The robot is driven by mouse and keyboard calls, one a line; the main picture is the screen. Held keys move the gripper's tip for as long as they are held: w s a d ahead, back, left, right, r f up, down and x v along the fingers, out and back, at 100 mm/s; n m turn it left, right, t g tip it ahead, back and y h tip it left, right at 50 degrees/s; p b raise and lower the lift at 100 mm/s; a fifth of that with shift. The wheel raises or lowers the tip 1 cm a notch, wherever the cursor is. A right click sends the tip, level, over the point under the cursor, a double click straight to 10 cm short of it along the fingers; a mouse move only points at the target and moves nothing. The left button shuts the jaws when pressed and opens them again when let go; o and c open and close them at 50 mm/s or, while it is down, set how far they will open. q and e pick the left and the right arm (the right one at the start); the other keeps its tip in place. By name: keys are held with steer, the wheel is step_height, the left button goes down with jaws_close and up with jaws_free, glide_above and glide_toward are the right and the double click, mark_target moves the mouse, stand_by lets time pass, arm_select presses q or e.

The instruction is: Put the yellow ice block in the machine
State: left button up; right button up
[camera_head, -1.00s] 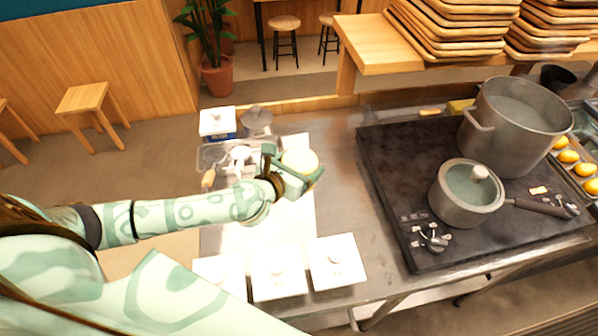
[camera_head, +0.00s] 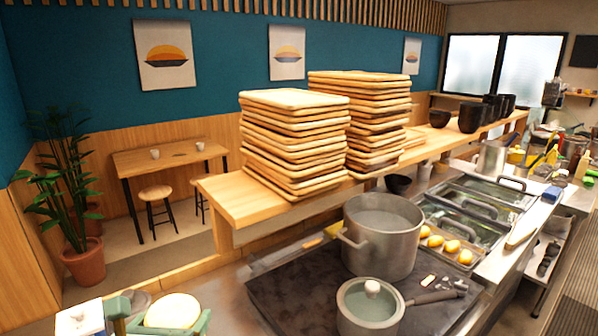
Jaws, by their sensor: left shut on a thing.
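The pale yellow ice block (camera_head: 173,310) is round and sits at the bottom left of the head view. My left gripper (camera_head: 160,319), pale green, is shut on it, with a finger on either side. The bottom edge of the picture cuts off the gripper and most of its arm. My right gripper is out of view. I cannot make out an ice machine in this view.
A black stove (camera_head: 290,290) holds a big steel pot (camera_head: 382,245) and a smaller lidded pot (camera_head: 369,308). Stacked wooden trays (camera_head: 290,140) stand on a raised wooden shelf (camera_head: 222,190) behind. Metal containers (camera_head: 480,205) line the counter at right. A white-lidded box (camera_head: 80,318) is beside the gripper.

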arm_select(q)
steer(key=shift+f, duration=0.45)
steer(key=shift+r, duration=0.1)
